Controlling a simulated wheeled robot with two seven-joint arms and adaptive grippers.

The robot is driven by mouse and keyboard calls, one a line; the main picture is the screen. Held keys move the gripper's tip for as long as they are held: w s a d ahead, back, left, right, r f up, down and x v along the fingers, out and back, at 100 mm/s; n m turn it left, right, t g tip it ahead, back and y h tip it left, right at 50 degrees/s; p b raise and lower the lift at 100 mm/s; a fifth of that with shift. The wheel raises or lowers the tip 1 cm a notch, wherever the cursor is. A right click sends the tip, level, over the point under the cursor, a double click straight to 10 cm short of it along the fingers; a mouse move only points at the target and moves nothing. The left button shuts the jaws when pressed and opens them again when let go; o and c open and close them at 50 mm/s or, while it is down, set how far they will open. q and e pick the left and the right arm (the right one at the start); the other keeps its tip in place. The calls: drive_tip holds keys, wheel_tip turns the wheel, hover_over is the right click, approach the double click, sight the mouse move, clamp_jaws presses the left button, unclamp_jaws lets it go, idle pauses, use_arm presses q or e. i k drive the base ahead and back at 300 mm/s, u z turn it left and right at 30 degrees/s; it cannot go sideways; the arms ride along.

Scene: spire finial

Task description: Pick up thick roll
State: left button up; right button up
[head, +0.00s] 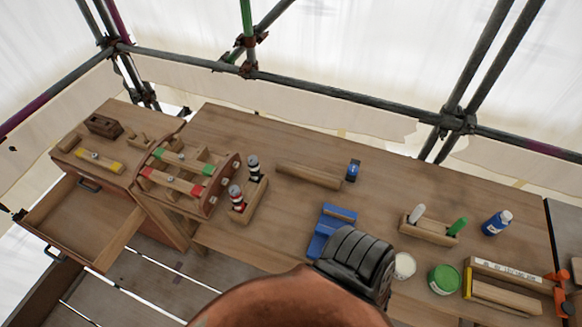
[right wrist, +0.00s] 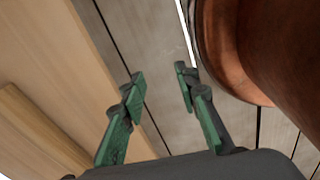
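No thing can be told for certain as the thick roll. Two upright dark-and-white cylinders with red bands, one farther back (head: 253,166) and one nearer (head: 236,196), stand in a small wooden holder on the bench. A small blue upright piece (head: 353,170) stands by a long wooden block. My right gripper (right wrist: 159,90) shows in the right wrist view with its green-padded fingers spread apart and nothing between them. It is over the grey plank floor, beside a copper body. My left gripper is not in view.
A large copper dome (head: 290,302) fills the bottom middle and also shows in the right wrist view (right wrist: 255,50). The workbench (head: 270,225) holds a tool carrier (head: 190,175), white and green tins and a blue bottle (head: 497,223). A drawer hangs open at left.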

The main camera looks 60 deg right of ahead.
sight(285, 167)
drive_tip(key=z, duration=0.05)
drive_tip(key=i, duration=1.25)
drive_tip(key=z, duration=3.5)
